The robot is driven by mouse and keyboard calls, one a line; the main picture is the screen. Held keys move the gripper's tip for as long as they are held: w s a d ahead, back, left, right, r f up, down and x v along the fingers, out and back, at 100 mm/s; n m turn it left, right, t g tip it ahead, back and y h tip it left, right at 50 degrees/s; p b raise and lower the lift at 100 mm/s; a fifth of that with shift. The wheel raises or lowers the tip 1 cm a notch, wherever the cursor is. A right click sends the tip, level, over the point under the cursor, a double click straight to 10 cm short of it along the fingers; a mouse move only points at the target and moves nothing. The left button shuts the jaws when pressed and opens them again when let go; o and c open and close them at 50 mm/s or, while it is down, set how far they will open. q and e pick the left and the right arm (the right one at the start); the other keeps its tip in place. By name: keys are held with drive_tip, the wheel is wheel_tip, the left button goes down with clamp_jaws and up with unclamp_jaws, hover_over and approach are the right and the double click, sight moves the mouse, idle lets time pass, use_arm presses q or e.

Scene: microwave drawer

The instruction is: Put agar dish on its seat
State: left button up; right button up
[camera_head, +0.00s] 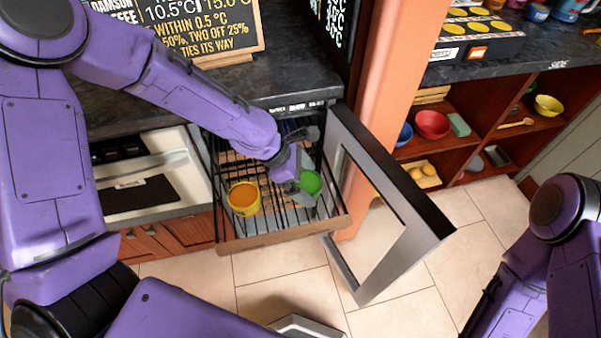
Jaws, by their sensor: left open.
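A round yellow dish with an orange top (243,199) sits in the left part of the pulled-out wire rack drawer (285,237). A round green dish (311,182) sits in its right part, partly hidden by my left gripper. I cannot tell which of the two is the agar dish, and no seat can be made out. My left gripper (303,174) is open, over the rack and right at the green dish; whether it touches the dish is unclear. My right arm shows at the right edge, with its gripper out of view.
A grey framed door (385,215) stands open just right of the drawer. An orange post (380,90) rises behind it. A dark counter (130,100) with a chalkboard sign (205,30) is above. Shelves with bowls (432,124) are at right.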

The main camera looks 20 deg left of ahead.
use_arm(q)
drive_tip(key=p+v, duration=0.2)
drive_tip(key=v, duration=1)
drive_tip(key=shift+p, duration=0.35)
drive_tip(key=shift+w+f, duration=0.1)
